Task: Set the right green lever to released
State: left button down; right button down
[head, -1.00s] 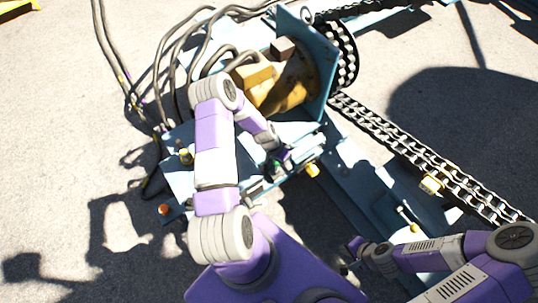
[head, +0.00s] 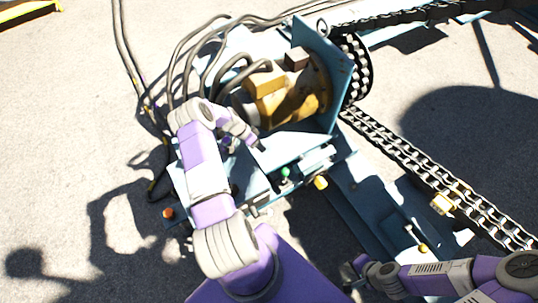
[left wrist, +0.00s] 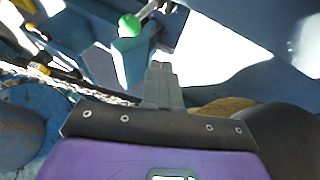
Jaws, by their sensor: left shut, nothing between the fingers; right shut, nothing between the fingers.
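A green-knobbed lever (head: 285,172) stands on the blue machine frame (head: 310,140), in front of the yellow motor. In the left wrist view its round green knob (left wrist: 130,25) sits on a metal rod, up and left of my fingertips. My left gripper (head: 262,147) is shut and empty, just up and left of the knob and apart from it in the head view. Its closed fingers also show in the left wrist view (left wrist: 160,75). My right gripper (head: 352,268) is low in the head view, far from the lever, small and partly shadowed. I cannot make out a second green lever.
The yellow motor (head: 285,95) and dark hoses (head: 190,60) stand behind my left gripper. A heavy chain (head: 420,165) runs along the frame at right. Yellow knobs (head: 320,183) stick out near the lever. Open concrete lies to the left.

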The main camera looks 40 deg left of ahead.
pick_arm(q)
jog(key=w+d+f+b, duration=0.2)
jog(key=d+f, duration=0.6)
jog(key=shift+w+f, duration=0.15)
jog(key=shift+w, duration=0.1)
jog(key=shift+d, duration=0.1)
